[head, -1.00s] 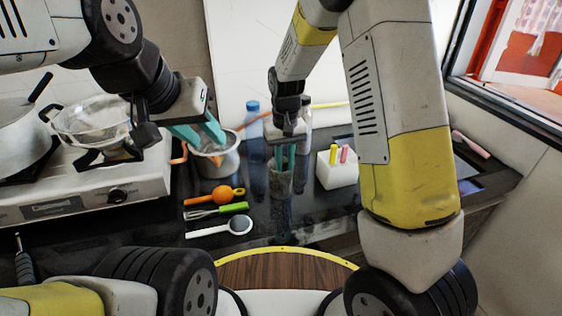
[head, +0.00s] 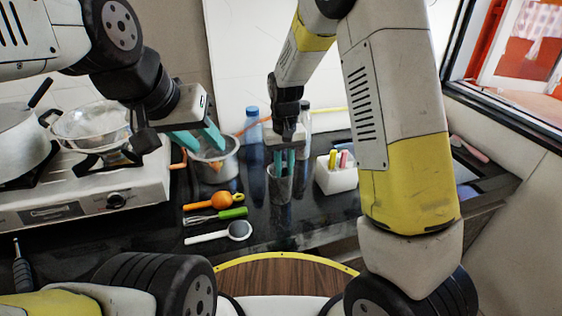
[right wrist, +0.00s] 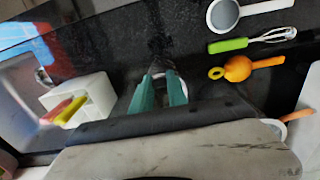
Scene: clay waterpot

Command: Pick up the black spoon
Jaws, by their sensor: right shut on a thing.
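I cannot pick out a black spoon for certain. A thin black-handled utensil (head: 22,268) lies at the lower left of the head view; its far end is unclear. My right gripper (head: 283,168) points down at a small dark glass cup (head: 279,192) on the counter. Its teal fingers, also in the right wrist view (right wrist: 160,92), are at the cup's rim and shut on it, as far as I can see; the contact is partly hidden.
An orange tool (head: 227,198), a green-handled whisk (head: 232,212) and a white-handled strainer (head: 210,238) lie left of the cup. A white holder (head: 335,178) stands to its right. Two bottles stand behind. The stove (head: 120,195) is at left.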

